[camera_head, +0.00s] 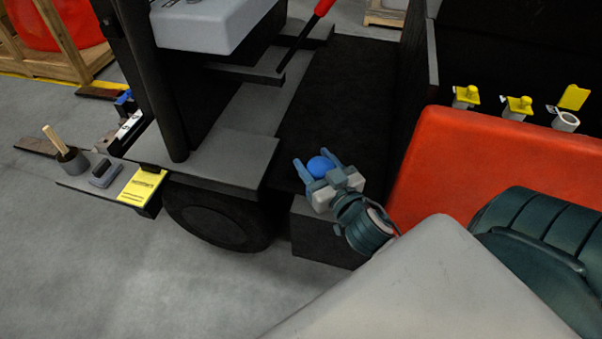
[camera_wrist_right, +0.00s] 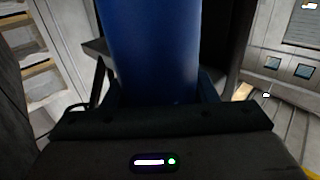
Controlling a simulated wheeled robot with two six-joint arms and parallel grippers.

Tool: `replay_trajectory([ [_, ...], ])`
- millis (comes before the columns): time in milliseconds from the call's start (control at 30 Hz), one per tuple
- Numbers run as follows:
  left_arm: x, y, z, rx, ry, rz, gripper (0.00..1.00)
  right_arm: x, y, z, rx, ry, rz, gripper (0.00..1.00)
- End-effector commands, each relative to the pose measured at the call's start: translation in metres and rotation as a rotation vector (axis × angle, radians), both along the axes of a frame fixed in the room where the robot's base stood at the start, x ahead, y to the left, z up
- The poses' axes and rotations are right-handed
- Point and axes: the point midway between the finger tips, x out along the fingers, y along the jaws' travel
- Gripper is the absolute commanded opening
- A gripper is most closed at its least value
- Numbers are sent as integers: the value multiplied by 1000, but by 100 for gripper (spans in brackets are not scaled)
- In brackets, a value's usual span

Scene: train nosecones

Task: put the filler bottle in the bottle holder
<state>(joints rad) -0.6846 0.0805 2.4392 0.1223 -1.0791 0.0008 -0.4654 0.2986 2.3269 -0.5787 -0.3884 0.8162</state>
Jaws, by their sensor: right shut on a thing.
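The filler bottle appears as a blue round top (camera_head: 320,166) in the head view and as a long blue cylinder (camera_wrist_right: 150,50) in the right wrist view. My right gripper (camera_head: 319,167) is shut around it, one finger on each side. It holds the bottle over the dark vehicle deck, near the deck's front edge. The bottle's lower part is hidden in the head view. I cannot clearly pick out the bottle holder. My left gripper is not in view.
A red panel (camera_head: 490,165) stands right of my gripper, with several yellow-topped items (camera_head: 467,94) behind it. A grey step (camera_head: 215,155) and black post (camera_head: 155,80) are to the left. A side shelf holds a cup with a stick (camera_head: 70,160) and a yellow sheet (camera_head: 143,186).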

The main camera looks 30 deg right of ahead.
Motion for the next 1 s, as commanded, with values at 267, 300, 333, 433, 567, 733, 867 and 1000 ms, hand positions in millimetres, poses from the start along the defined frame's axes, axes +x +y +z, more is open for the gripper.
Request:
replay_trajectory([
  [267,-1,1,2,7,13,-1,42,16,-5,1,-3,-5,1,17],
  [300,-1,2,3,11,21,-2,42,24,-8,1,-3,-5,1,17],
  [333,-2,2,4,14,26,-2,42,32,-11,1,-3,-6,1,17],
  [433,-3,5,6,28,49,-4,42,57,-19,-1,-2,-5,0,17],
  [567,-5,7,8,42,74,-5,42,89,-31,-5,-1,-5,0,17],
  [733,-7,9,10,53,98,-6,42,121,-42,-9,0,-3,0,17],
  [867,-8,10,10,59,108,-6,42,133,-46,-12,0,-2,1,17],
  [1000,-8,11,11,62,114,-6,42,145,-50,-12,-1,-3,0,17],
])
